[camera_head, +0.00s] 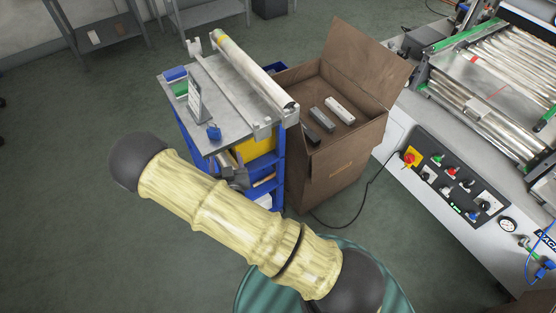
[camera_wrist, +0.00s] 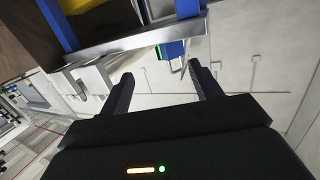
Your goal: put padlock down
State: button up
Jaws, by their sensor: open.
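The padlock (camera_head: 214,132) is a small blue block with a shackle. In the head view it stands on the near part of the grey cart top (camera_head: 232,115), close to the front edge. In the wrist view a blue block with a greenish edge, apparently the padlock (camera_wrist: 172,50), shows beyond my fingertips, by the metal edge of the cart top (camera_wrist: 120,47). My gripper (camera_wrist: 160,70) is open, with a clear gap between its two dark fingers and nothing held. The fingers look apart from the padlock.
A small sign (camera_head: 195,98), a blue box (camera_head: 175,73) and a green box (camera_head: 180,89) stand behind the padlock. A long roller (camera_head: 250,66) lies along the cart's right. An open brown carton (camera_head: 340,165) and a machine panel (camera_head: 455,180) stand right. Floor is free at left.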

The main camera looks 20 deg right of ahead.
jog(key=d+r+m+g, duration=0.3)
jog(key=d+r+g, duration=0.1)
jog(key=d+g, duration=0.25)
jog(key=s+d+r+n+g, duration=0.2)
jog(key=s+d+r+g, duration=0.1)
jog(key=s, duration=0.5)
jog(key=s+d+r+n+g, duration=0.1)
jog(key=s+d+r+g, duration=0.3)
jog(key=s+r, duration=0.4)
jog(key=shift+d+r+n+y, duration=0.25)
jog(key=shift+d+n+y, duration=0.05)
jog(key=shift+d+n, duration=0.1)
jog(key=shift+r+g, duration=0.1)
jog(key=shift+g, duration=0.15)
jog(key=shift+w+p+v, duration=0.2)
jog(key=shift+p+v, duration=0.75)
jog(key=shift+p, duration=0.1)
